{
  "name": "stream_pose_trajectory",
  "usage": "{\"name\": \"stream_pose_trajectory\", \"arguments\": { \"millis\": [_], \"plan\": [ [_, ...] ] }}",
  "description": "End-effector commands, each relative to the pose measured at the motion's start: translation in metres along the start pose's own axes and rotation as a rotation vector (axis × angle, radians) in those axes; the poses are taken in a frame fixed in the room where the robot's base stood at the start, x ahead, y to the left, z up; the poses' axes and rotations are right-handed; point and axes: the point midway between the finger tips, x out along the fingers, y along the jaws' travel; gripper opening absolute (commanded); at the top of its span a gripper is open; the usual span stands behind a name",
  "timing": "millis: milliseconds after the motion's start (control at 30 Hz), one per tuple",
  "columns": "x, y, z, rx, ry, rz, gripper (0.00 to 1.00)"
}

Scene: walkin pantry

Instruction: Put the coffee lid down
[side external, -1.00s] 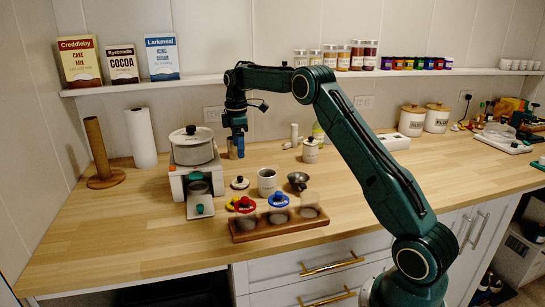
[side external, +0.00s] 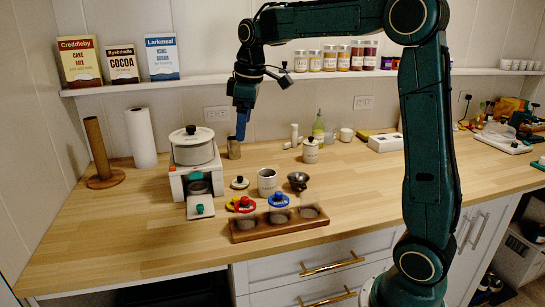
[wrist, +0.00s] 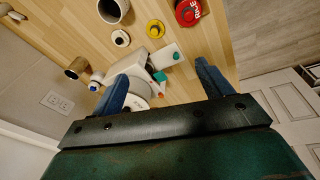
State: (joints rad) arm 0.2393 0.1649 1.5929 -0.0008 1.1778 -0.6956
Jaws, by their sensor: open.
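A small pale lid with a dark knob (side external: 240,182) lies flat on the counter, left of an open cream canister (side external: 267,181). I take it for the coffee lid; the canister's writing is too small to read. In the wrist view the lid (wrist: 121,38) lies beyond my fingertips, below the canister (wrist: 113,10). My gripper (side external: 240,137) is near the back wall, just above a metal cup (side external: 233,151), apart from the lid. In the wrist view my gripper (wrist: 162,72) has its blue fingers spread, with nothing held between them.
A white appliance with a pot (side external: 194,147) stands left of my gripper. A wooden rack (side external: 279,223), a red lid (side external: 245,204), a blue lid (side external: 278,200) and a metal funnel (side external: 298,180) are in front. A shelf (side external: 200,83) runs behind.

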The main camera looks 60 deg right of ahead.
Motion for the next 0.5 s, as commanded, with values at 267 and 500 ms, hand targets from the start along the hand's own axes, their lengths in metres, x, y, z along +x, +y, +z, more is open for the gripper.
{"name": "stream_pose_trajectory", "arguments": {
  "millis": [267,500],
  "plan": [
    [-0.031,-0.062,0.038,0.114,0.07,0.03,0.78],
    [-0.041,-0.111,0.078,0.217,0.134,0.043,0.78]
  ]
}}
